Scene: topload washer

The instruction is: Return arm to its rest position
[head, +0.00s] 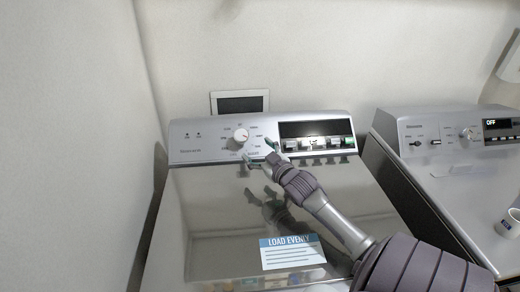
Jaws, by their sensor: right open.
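My right arm comes in from the lower right and reaches over the closed lid of the topload washer (210,205). My right gripper (258,153) is open, with its fingers close to the washer's control panel (200,150), just below and right of the round knob (240,135). I cannot tell whether the fingertips touch the panel. The gripper and forearm reflect in the glossy lid. No object shows between the fingers. My left gripper is not in view.
A second machine (440,185) stands to the right, its display reading OFF. A wall (80,130) rises close on the left. A label (292,252) reading LOAD EVENLY is on the lid.

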